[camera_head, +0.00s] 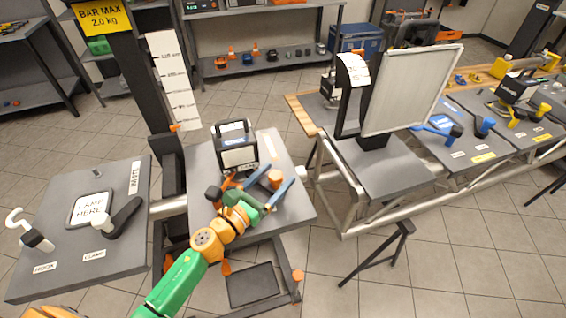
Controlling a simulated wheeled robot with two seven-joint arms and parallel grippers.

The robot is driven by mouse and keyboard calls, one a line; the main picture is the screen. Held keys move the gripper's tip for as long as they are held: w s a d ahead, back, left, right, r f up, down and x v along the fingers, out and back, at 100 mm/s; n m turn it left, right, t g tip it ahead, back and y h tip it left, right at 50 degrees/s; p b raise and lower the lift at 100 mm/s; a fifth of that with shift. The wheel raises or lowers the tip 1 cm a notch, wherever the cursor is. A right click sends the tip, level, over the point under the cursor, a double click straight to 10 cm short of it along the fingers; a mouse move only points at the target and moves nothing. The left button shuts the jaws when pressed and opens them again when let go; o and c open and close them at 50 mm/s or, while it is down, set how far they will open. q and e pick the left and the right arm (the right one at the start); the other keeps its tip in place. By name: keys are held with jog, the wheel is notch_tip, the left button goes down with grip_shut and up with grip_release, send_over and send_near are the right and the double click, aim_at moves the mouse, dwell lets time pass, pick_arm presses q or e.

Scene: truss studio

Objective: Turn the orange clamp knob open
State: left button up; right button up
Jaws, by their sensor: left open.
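An orange knob (275,177) stands on the small grey table (297,205) in the middle of the view. My left gripper (276,182) reaches in from below, with its blue fingers spread apart on either side of the knob. I cannot tell whether the fingers touch it. A small orange part (174,127) also shows on the dark upright post (170,158) beside the scale. My right gripper is not in view.
A black-framed box with a white front (238,150) stands just behind my left gripper. At left, a grey board (130,240) holds a lamp plate (91,208), a dark clamp lever (124,216) and a white hook (30,232). A white panel (410,90) stands at right.

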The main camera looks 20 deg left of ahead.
aim_at(280, 172)
pick_arm(q)
jog(key=x, duration=0.4)
jog(key=shift+f, duration=0.1)
jog(key=shift+s, duration=0.15)
jog(key=shift+c, duration=1.3)
grip_shut()
